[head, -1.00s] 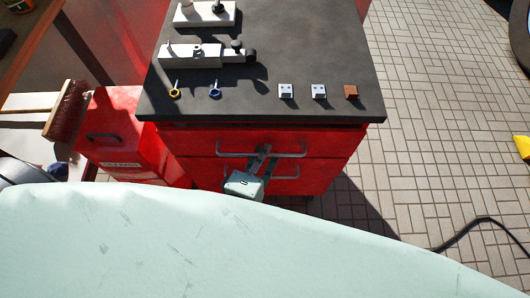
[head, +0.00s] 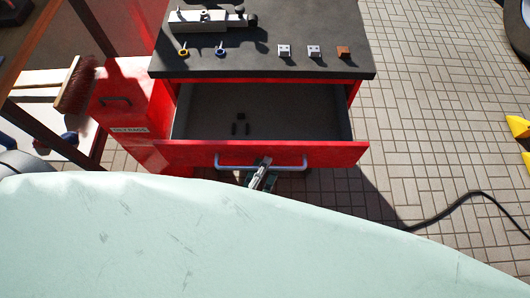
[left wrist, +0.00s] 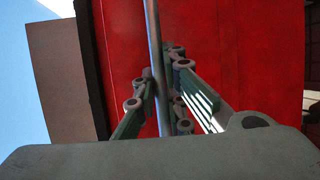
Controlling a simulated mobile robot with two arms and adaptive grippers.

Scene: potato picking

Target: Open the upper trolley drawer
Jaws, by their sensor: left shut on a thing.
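The red upper trolley drawer (head: 340,154) stands pulled out, with its grey inside and a few small dark items (head: 240,127) showing. My left gripper (head: 263,164) is shut on the drawer's grey bar handle (head: 233,167), near its middle. In the left wrist view, the fingers (left wrist: 158,92) close around the handle bar (left wrist: 153,45), with the red drawer front (left wrist: 235,50) behind. The lower drawer is mostly hidden behind the open one. My right gripper is not in view.
The dark trolley top (head: 260,62) carries a white block fixture (head: 205,22), two ringed pieces, two white blocks and a brown block (head: 343,52). A red bin (head: 125,100) and a brush (head: 75,88) stand at left. A black cable (head: 455,205) lies on the paving at right.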

